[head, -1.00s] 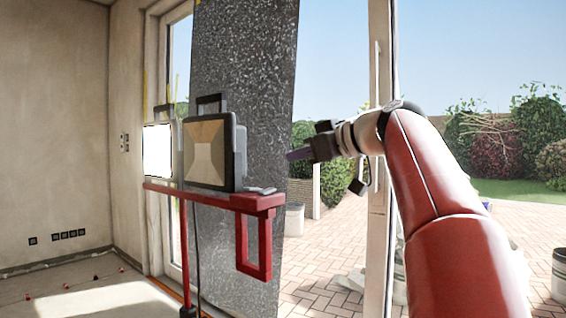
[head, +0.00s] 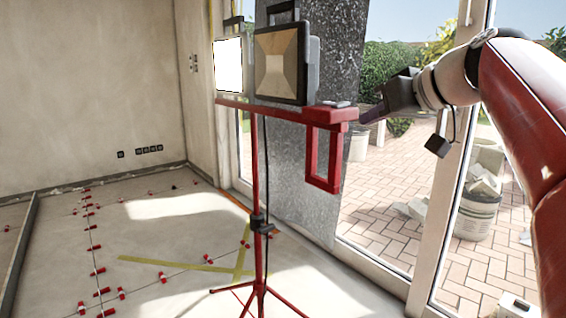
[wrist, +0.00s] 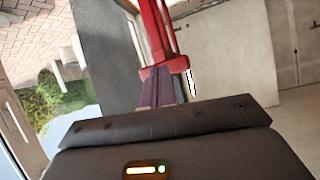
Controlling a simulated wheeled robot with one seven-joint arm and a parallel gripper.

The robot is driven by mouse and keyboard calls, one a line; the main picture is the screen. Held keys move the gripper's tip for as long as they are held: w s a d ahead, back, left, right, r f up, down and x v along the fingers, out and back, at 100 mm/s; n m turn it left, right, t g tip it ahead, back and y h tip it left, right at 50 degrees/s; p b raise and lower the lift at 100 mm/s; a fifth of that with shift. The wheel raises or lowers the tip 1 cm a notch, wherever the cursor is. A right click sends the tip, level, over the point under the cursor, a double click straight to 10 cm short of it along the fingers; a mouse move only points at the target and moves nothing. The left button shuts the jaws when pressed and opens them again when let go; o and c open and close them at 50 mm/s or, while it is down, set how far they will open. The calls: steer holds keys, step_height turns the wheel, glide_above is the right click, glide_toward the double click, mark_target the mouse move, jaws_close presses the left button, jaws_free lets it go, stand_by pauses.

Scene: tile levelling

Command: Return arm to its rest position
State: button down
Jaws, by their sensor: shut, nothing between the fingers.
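My gripper (head: 372,116) is at the right of the head view, at the end of my red and white arm, pointing left. Its fingers are shut with nothing between them. In the picture the fingertips are close to the right end of a red work-light stand (head: 257,190); I cannot tell how wide the gap is. In the wrist view the shut fingers (wrist: 158,82) point toward the red bar of the stand (wrist: 160,35).
Two work lights, one lit (head: 229,66) and one dark (head: 280,63), sit on the stand. Its tripod legs stand on the floor among several red tile levelling clips (head: 97,271). Glass doors and a bucket (head: 476,212) are at the right.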

steer(key=s+f+m+g+h, duration=0.1)
steer(key=s+f+h, duration=0.1)
steer(key=s+f, duration=0.5)
steer(key=s+a+f+m+g+h, duration=0.1)
steer(key=s+f, duration=0.7)
steer(key=f, duration=0.8)
steer(key=s+a+f+m+g+h, duration=0.1)
steer(key=s+f+m+g+h, duration=0.1)
steer(key=s+f, duration=0.6)
step_height(320, 180, down, 3)
steer(key=shift+f+m+g+h, duration=0.2)
steer(key=shift+m+g+h, duration=0.2)
steer(key=shift+g+h, duration=0.25)
steer(key=shift+a, duration=0.1)
